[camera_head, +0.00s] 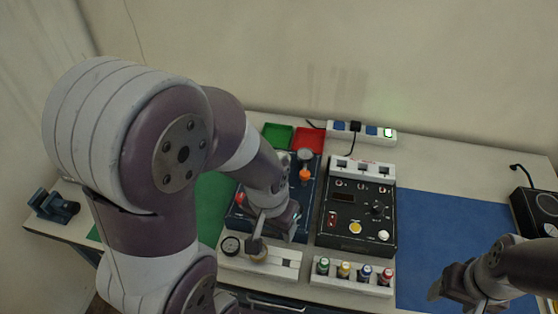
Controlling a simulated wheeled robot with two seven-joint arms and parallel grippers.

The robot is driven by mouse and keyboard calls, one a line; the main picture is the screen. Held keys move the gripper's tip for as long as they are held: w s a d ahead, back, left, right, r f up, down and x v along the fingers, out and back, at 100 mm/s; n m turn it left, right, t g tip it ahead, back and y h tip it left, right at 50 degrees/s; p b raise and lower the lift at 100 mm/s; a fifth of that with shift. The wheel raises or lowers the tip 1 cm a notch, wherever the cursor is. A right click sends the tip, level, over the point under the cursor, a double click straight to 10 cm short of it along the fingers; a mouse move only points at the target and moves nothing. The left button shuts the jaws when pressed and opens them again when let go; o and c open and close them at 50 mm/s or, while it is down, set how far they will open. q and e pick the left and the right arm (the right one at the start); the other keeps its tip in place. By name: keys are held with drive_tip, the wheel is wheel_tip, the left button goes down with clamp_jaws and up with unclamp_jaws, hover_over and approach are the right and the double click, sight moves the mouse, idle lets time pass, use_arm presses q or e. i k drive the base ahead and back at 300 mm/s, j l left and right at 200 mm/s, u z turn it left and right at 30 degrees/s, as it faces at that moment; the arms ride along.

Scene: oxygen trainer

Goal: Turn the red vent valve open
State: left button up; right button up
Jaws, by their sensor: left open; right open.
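The dark blue trainer panel (304,222) lies left of the black control box, largely hidden by my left arm. A small red part (240,198) shows at the panel's left side, beside my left wrist; it may be the red vent valve, but too little shows to tell. An orange knob (305,175) stands near the panel's back, below a round gauge (305,155). My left gripper (270,236) is open over the panel's front part, pointing down, with nothing seen between its fingers. My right gripper (447,290) is open and empty over the blue mat at the right.
The black control box (340,238) with knobs stands beside the panel. A white rack (350,284) of several coloured connectors and a small gauge (231,246) are in front. Green (277,136) and red (309,138) trays and a power strip (375,136) lie behind. The blue mat (455,235) is mostly clear.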

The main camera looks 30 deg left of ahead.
sight(239, 197)
drive_tip(key=u, duration=0.95)
